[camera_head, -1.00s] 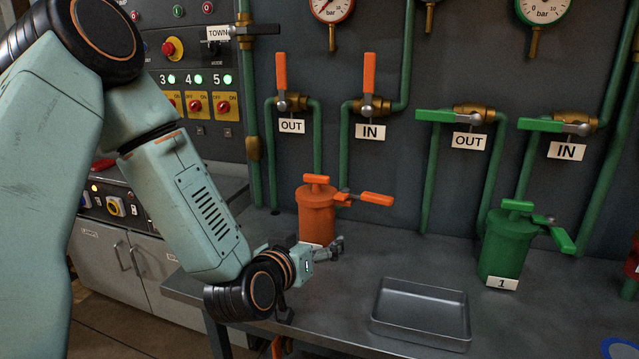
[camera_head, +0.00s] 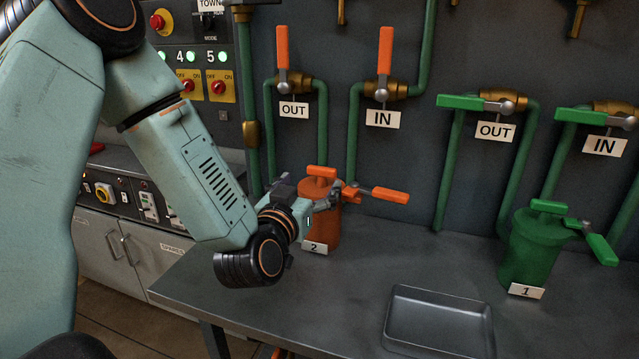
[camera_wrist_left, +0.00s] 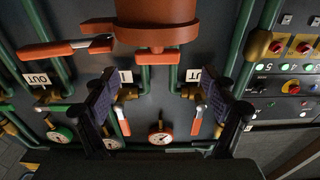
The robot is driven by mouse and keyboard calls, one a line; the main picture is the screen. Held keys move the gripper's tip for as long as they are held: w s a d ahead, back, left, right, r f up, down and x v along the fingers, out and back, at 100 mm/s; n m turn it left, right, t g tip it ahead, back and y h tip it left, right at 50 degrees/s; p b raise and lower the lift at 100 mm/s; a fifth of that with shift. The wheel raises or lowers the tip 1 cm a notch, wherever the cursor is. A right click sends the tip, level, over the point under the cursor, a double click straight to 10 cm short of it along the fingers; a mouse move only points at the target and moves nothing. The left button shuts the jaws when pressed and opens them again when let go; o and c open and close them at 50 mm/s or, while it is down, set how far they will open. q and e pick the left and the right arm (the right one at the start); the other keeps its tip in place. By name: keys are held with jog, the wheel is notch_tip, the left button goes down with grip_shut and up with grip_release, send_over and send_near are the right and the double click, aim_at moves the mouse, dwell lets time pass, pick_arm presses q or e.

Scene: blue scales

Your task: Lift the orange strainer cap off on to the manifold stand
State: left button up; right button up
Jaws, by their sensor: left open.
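The orange strainer (camera_head: 326,225) stands upright on the grey metal bench, with a label "2" at its base. Its orange cap (camera_head: 322,172), with a bar handle on top, sits on the body. In the left wrist view the picture is inverted, and the cap (camera_wrist_left: 155,38) and its handle bar show at the top. My left gripper (camera_head: 312,188) is at cap height, beside the strainer and partly in front of it. Its fingers (camera_wrist_left: 155,80) are spread and nothing is between them. Contact with the cap cannot be told. My right gripper is not in view.
The grey bench top (camera_head: 300,300) looks like the manifold stand; its front left is clear. An empty metal tray (camera_head: 440,318) lies right of centre. An orange lever (camera_head: 390,195) sticks out right of the strainer. A green strainer (camera_head: 530,250) stands farther right. Green pipes and valves are behind.

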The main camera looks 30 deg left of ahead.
aim_at(320, 172)
pick_arm(q)
jog(key=shift+w+d+r, duration=0.1)
jog(key=shift+w+d, duration=0.05)
jog(key=shift+w, duration=0.35)
jog(key=shift+w+d+r, duration=0.1)
jog(key=shift+w, duration=0.35)
jog(key=w, duration=0.1)
jog(key=w+a, duration=0.1)
jog(key=w+b, duration=0.1)
jog(key=shift+w+a+f, duration=0.25)
jog(key=shift+a, duration=0.15)
jog(key=shift+w, duration=0.2)
jog(key=shift+d+r, duration=0.25)
jog(key=shift+d, duration=0.05)
jog(key=shift+w+a, duration=0.1)
jog(key=shift+a, duration=0.2)
jog(key=c, duration=0.3)
jog(key=shift+d, duration=0.2)
jog(key=c, duration=0.5)
jog(key=shift+a, duration=0.1)
jog(key=c, duration=0.9)
